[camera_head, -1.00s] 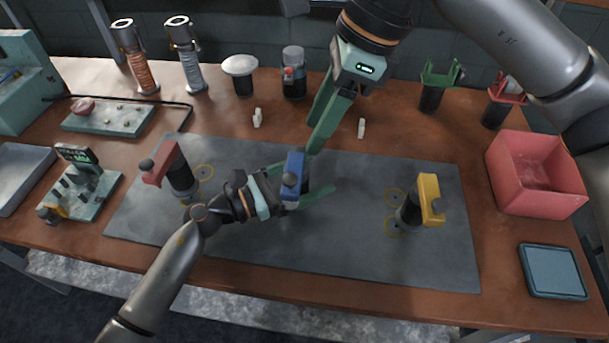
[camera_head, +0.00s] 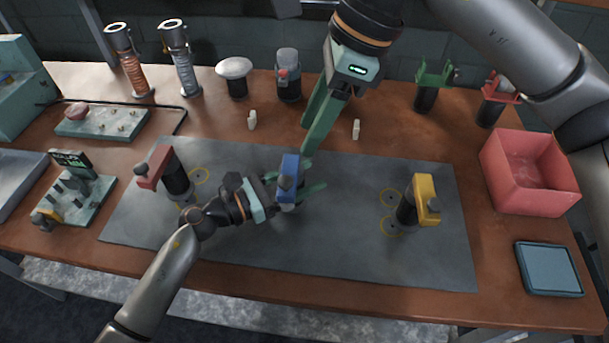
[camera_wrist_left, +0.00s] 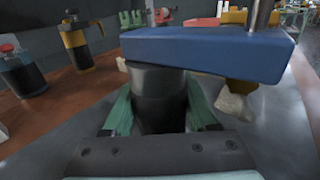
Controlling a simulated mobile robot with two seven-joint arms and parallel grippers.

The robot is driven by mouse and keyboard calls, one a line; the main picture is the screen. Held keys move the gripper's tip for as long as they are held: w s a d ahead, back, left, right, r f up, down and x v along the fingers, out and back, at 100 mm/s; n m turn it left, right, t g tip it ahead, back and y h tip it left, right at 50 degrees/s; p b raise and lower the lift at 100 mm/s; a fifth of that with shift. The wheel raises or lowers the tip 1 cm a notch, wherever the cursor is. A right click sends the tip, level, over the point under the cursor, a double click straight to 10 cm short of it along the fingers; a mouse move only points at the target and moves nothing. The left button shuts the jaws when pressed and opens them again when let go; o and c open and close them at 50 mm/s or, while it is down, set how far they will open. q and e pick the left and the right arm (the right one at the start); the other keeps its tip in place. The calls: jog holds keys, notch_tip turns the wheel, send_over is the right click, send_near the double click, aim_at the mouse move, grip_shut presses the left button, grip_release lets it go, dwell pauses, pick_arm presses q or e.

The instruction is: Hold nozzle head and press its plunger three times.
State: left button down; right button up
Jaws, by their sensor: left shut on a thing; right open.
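The nozzle head (camera_head: 291,168) is a blue block on a dark cylinder, with a dark knobbed plunger (camera_head: 284,184) on top. My left gripper (camera_head: 308,178) is shut around its dark cylindrical body, over the middle of the grey mat. In the left wrist view the blue block (camera_wrist_left: 205,55) lies above the dark body (camera_wrist_left: 158,95) between the green fingers, and a metal plunger rod (camera_wrist_left: 261,15) rises from the block. My right gripper (camera_head: 309,136) is open and empty, its green fingers pointing down just behind the blue block. It appears apart from the plunger.
A red-headed nozzle (camera_head: 154,165) stands at left on the grey mat (camera_head: 340,250), a yellow-headed one (camera_head: 426,196) at right. A pink bin (camera_head: 500,178) and blue tray (camera_head: 549,270) are at the right. Small pale pieces (camera_head: 252,120) lie behind the mat. The mat's front is clear.

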aim_at(285, 179)
jog(key=shift+c, duration=0.8)
jog(key=shift+a+n, duration=0.3)
jog(key=shift+c, duration=0.8)
jog(key=a+n+h, duration=0.2)
jog(key=shift+s+a, duration=0.15)
jog(key=shift+a, duration=0.2)
jog(key=c, duration=0.4)
jog(key=shift+w+a+n+h, duration=0.2)
jog(key=shift+a+n+h, duration=0.2)
jog(key=shift+n+h, duration=0.45)
grip_shut()
jog(key=shift+f, duration=3.4)
